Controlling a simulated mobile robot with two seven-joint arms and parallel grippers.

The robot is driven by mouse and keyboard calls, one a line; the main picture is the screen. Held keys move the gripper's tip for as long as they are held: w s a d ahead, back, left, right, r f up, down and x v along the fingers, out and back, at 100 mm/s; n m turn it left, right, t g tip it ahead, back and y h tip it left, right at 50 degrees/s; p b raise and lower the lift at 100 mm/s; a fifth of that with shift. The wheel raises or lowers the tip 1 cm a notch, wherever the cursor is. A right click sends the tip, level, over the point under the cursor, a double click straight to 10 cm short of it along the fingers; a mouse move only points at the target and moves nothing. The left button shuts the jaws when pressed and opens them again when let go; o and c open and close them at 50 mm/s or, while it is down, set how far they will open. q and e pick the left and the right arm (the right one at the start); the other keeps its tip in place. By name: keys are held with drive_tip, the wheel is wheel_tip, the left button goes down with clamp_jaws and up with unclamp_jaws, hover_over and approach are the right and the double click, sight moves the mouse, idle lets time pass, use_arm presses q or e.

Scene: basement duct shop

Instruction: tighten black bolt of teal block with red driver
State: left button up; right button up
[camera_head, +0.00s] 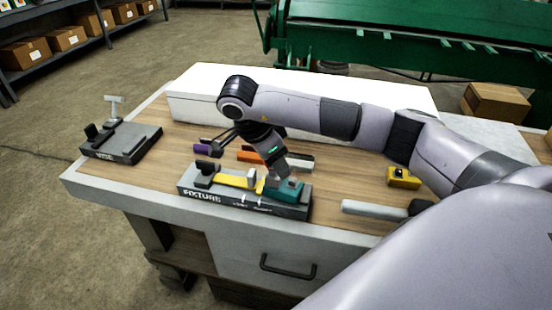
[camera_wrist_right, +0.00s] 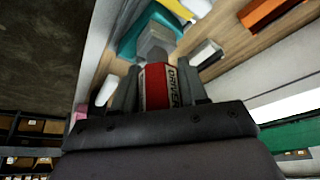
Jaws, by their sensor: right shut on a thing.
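The teal block (camera_head: 288,188) sits at the right end of the fixture (camera_head: 245,203), beside a yellow piece (camera_head: 236,180). My right gripper (camera_head: 279,170) is above the teal block, pointing down. In the right wrist view my right gripper (camera_wrist_right: 157,78) is shut on the red driver (camera_wrist_right: 155,88), which has a white DRIVER label. The driver's grey front end points at the teal block (camera_wrist_right: 134,36). I cannot tell whether it touches the block. The black bolt is not discernible, hidden by the gripper or driver. My left gripper is not in view.
A vise (camera_head: 122,142) stands on the left of the workbench (camera_head: 85,183). Purple, orange (camera_head: 250,155) and grey-white pieces lie behind the fixture. A yellow block (camera_head: 403,177) and a light bar with a dark end (camera_head: 372,209) lie to the right. Bench between vise and fixture is clear.

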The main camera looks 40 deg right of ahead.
drive_tip(key=shift+m+g+p, duration=0.5)
drive_tip(key=shift+m+p, duration=0.1)
drive_tip(key=shift+m, duration=0.6)
drive_tip(key=shift+s+m, duration=0.1)
drive_tip(key=shift+m, duration=0.3)
drive_tip(key=shift+n, duration=0.8)
drive_tip(key=shift+r, duration=2.5)
